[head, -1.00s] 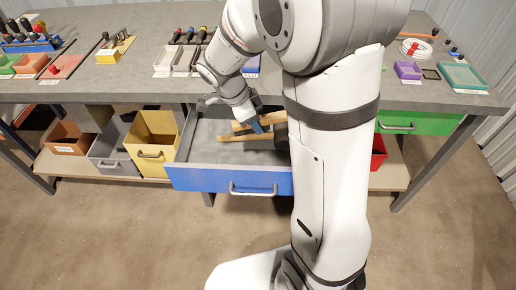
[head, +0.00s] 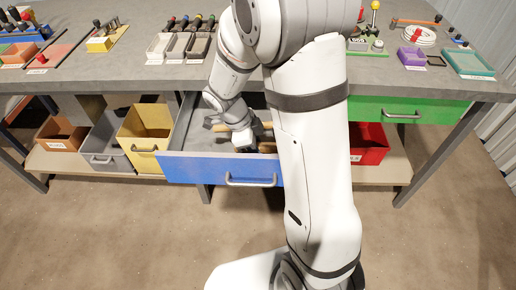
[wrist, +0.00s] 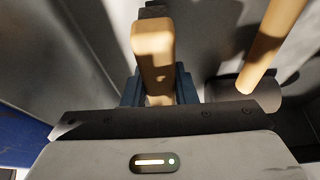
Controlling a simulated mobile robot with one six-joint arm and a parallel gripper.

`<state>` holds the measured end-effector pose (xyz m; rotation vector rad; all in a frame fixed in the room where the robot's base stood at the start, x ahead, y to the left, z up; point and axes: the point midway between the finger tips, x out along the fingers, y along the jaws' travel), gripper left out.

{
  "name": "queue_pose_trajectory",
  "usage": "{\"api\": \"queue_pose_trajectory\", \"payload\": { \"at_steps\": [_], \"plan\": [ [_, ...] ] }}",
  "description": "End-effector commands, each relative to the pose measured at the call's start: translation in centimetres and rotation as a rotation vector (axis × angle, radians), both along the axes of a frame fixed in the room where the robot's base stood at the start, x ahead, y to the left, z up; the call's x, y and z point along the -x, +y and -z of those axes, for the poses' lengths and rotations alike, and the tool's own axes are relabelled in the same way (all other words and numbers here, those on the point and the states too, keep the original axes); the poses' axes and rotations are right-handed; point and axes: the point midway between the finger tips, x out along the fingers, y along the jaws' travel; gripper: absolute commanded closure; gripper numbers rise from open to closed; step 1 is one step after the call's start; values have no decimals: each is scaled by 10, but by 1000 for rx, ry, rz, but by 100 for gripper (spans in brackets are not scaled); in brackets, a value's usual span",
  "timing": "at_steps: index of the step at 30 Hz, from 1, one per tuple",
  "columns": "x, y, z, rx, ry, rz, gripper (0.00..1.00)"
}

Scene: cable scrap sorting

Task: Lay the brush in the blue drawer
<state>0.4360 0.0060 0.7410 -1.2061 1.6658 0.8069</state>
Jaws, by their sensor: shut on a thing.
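The blue drawer (head: 226,169) is pulled open under the bench in the head view, and its blue front edge also shows in the wrist view (wrist: 18,135). My gripper (head: 243,139) is inside the drawer's opening, pointing down. In the wrist view my gripper (wrist: 158,92) has its blue fingers shut on the wooden part of the brush (wrist: 153,50). The brush's dark far end shows at the top. In the head view my arm hides most of the brush. Whether it touches the drawer floor I cannot tell.
A second wooden-handled tool (wrist: 270,42) with a dark round head lies in the drawer, right of the brush. Yellow (head: 145,135), grey (head: 101,150) and brown (head: 62,138) bins stand left of the drawer. A red bin (head: 369,145) and green drawer (head: 412,110) are to the right.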

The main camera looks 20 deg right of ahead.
Motion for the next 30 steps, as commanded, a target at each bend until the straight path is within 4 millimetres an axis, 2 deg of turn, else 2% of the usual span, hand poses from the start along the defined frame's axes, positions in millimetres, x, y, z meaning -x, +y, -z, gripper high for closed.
{"api": "queue_pose_trajectory", "payload": {
  "at_steps": [2, 13, 14, 15, 21, 30],
  "plan": [
    [0, 0, 8, 1, 2, -1, 100],
    [0, 0, 12, -1, -1, -1, 100],
    [0, 0, 11, -1, -1, -1, 73],
    [0, 1, 10, 0, -1, -1, 70],
    [0, 1, 10, 0, 0, -2, 54],
    [0, 1, 8, 0, 0, -2, 53]
  ]
}}
